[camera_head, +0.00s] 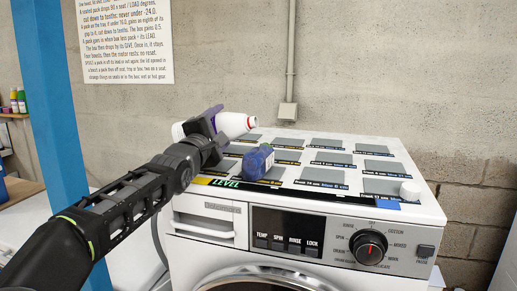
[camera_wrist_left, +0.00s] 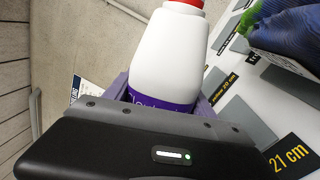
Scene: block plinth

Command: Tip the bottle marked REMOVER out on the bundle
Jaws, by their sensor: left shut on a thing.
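A white bottle (camera_head: 236,124) with a purple label and a red end lies nearly on its side in the air, its red end pointing right. It also shows in the wrist view (camera_wrist_left: 170,55), where the label lettering is only partly visible and I cannot read the full name. My left gripper (camera_head: 212,126) is shut on the bottle, above the back left of the washing machine top. A blue bundle (camera_head: 258,162) sits on the top below and slightly right of the bottle; it shows at the upper right of the wrist view (camera_wrist_left: 290,38). No liquid is visible. My right gripper is out of view.
The washing machine top (camera_head: 345,204) carries grey squares with centimetre labels and a LEVEL strip at its front left. A small white cylinder (camera_head: 410,190) stands at the right. A blue post (camera_head: 52,105) rises at the left. A pipe (camera_head: 290,50) runs down the back wall.

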